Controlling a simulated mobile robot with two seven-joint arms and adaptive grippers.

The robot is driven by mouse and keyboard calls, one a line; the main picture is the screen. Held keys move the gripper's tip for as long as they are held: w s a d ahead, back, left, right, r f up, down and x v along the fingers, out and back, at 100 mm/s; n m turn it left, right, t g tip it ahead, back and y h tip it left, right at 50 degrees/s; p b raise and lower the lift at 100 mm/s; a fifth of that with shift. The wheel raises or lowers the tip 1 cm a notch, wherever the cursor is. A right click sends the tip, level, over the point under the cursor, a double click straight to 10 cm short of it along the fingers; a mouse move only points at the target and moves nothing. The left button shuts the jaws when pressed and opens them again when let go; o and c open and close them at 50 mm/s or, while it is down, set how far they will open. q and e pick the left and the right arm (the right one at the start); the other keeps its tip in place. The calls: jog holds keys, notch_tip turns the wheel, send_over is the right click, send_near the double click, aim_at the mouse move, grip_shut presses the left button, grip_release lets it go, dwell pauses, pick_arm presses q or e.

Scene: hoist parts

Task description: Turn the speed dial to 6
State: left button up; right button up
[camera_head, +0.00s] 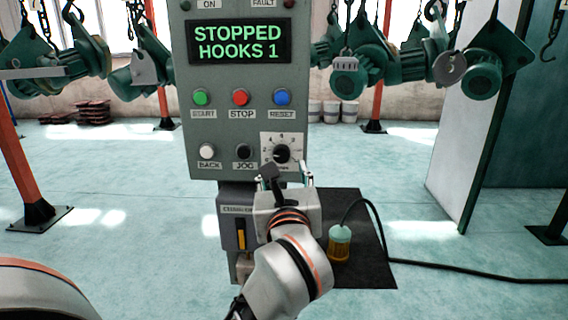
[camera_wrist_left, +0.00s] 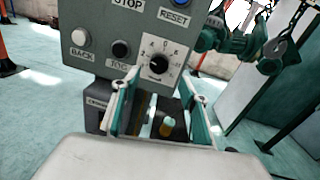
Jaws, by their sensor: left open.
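The speed dial (camera_head: 282,153) is a black knob on a white numbered plate at the lower right of the grey control panel (camera_head: 215,115). In the left wrist view the dial (camera_wrist_left: 158,64) sits just above and between my finger tips. Its pointer is too small to read surely. My left gripper (camera_head: 287,172) is open and empty in front of the lower panel, just below the dial. Its two fingers (camera_wrist_left: 159,80) stand apart in the wrist view, and I cannot tell whether they touch the panel. My right gripper is not in view.
The panel display (camera_head: 239,41) reads "STOPPED HOOKS 1". START (camera_head: 200,97), STOP (camera_head: 241,97), RESET (camera_head: 281,97), BACK (camera_head: 207,150) and JOG (camera_head: 243,151) buttons are near the dial. A corded yellow-green pendant (camera_head: 339,243) stands on a dark mat (camera_head: 365,270). Green hoists hang behind.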

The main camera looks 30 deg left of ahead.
aim_at(282, 156)
pick_arm(q)
jog(key=x, duration=0.7)
jog(key=shift+w+a+b, duration=0.15)
jog(key=shift+b, duration=0.2)
jog(key=c, duration=1.1)
